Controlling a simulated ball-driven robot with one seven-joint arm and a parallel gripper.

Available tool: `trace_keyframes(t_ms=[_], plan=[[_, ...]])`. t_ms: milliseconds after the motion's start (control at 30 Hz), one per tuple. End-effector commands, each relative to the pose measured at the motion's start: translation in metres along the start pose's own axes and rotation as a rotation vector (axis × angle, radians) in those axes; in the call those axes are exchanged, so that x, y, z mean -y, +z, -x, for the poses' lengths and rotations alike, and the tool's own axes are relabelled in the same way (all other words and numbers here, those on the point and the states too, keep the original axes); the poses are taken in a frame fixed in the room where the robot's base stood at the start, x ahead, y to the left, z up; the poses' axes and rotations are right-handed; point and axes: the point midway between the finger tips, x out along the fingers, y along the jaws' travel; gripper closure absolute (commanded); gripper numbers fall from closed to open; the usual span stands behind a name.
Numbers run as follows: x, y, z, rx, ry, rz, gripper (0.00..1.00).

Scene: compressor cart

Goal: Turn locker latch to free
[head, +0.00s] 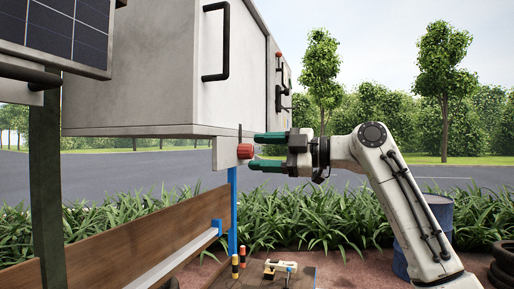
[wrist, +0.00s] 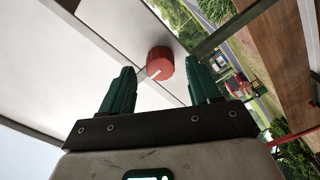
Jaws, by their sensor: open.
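The locker latch (head: 245,151) is a red knob on a pale bracket under the grey locker (head: 150,80). My gripper (head: 264,152) has two green fingers, one above the other in the head view, pointing left at the knob. In the wrist view my gripper (wrist: 159,78) is open, with a finger on each side of the knob's line. I cannot tell whether the fingers touch the knob.
A black handle (head: 217,42) is on the locker front, and a blue post (head: 232,210) stands below the knob. A wooden board (head: 110,240) runs along the lower left. A blue barrel (head: 425,235) stands behind my arm. Open air lies right of the locker.

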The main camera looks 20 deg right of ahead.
Motion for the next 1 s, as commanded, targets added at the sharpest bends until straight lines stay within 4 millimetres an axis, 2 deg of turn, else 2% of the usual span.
trace_keyframes(t_ms=[200,500,1000], plan=[[0.000,-0.001,-0.016,0.000,0.000,0.000,0.38],[0.000,0.000,-0.017,0.000,0.001,0.000,0.39],[0.000,0.000,-0.017,0.000,0.000,0.000,0.87]])
